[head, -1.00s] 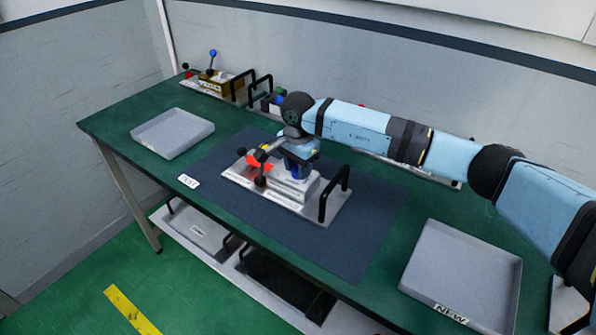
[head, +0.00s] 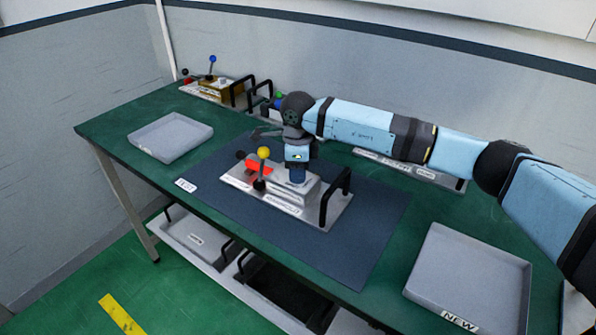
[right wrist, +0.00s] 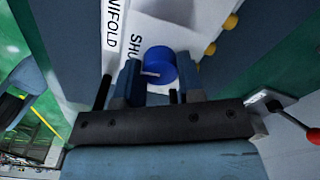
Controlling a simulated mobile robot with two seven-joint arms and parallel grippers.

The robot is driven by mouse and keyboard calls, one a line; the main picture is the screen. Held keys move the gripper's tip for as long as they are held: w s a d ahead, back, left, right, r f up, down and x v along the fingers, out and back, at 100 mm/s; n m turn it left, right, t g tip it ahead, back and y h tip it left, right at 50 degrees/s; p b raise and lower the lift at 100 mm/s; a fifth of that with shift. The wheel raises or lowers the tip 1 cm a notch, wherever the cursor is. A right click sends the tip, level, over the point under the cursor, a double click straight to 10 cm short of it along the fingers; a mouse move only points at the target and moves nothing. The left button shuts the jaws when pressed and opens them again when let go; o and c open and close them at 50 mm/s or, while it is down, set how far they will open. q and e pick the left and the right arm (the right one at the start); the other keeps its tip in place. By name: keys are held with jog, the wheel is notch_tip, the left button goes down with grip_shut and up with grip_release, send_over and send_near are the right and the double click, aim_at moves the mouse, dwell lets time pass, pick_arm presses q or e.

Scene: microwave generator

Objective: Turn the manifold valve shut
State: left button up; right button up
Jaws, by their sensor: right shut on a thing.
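The manifold (head: 283,203) is a pale metal unit on a plate on the dark mat. Its blue round valve knob (head: 297,175) stands on the raised block and also shows in the right wrist view (right wrist: 160,66), with a light line on its top. My right gripper (head: 297,166) comes down from above. Its fingers (right wrist: 157,85) are shut on the knob, one on each side. A label reading "SHU" (right wrist: 136,48) is partly visible beside the knob. My left gripper is not in view.
A yellow-topped lever (head: 262,168) and a red part (head: 256,167) sit left of the knob, and a black handle (head: 336,200) right of it. Grey trays (head: 142,141) (head: 425,270) stand at both sides. Other units (head: 208,94) stand at the back.

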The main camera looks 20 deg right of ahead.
jog(key=shift+m, duration=0.6)
jog(key=o, duration=0.9)
jog(key=shift+r, duration=0.1)
notch_tip(320, 180, up, 14)
jog(key=shift+f+b, duration=0.1)
jog(key=shift+b, duration=0.2)
jog(key=shift+f, duration=0.1)
